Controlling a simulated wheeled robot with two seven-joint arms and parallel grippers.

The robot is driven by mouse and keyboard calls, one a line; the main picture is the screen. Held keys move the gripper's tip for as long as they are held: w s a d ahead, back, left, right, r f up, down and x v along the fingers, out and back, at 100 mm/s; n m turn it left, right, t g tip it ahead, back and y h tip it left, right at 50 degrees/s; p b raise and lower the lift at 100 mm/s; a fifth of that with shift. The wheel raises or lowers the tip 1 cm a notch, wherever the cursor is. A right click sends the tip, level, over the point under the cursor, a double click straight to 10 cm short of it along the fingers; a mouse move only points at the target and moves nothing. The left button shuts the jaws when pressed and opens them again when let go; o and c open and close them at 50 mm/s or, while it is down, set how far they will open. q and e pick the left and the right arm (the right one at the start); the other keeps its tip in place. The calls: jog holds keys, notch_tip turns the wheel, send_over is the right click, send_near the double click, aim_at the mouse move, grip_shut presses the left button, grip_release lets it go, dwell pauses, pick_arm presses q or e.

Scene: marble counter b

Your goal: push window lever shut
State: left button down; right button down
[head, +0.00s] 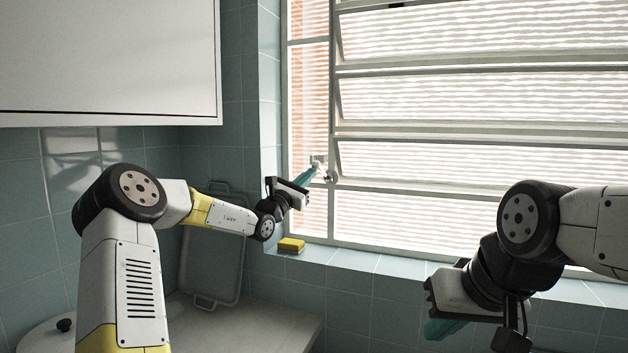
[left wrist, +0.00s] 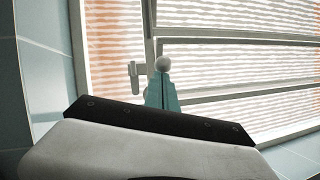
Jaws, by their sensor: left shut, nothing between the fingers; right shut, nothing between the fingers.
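The window lever (head: 329,177) is a small pale handle with a round knob, on the frame of the louvred window (head: 470,165). Its knob shows in the left wrist view (left wrist: 162,63), just beyond my fingertips. My left gripper (head: 308,177) is shut and empty, its teal fingers pointing up toward the lever. The fingertips are at or very close to the knob; I cannot tell whether they touch, and they hide part of the lever. The horizontal panes stand tilted out from the frame. My right gripper (head: 441,328) is shut and empty, low at the right, far from the lever.
A yellow sponge (head: 291,245) lies on the tiled sill below my left gripper. A grey tray (head: 212,250) leans against the wall in the corner. A white cabinet (head: 110,60) hangs at upper left. The sill between my two grippers is clear.

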pick_arm(q)
jog(key=w+d+r+g+y, duration=0.1)
jog(key=w+d+r+g, duration=0.1)
jog(key=w+r, duration=0.6)
jog(key=shift+w+d+r+n, duration=0.15)
jog(key=shift+d+r+n, duration=0.2)
jog(key=shift+r, duration=1.25)
jog(key=shift+a, duration=0.1)
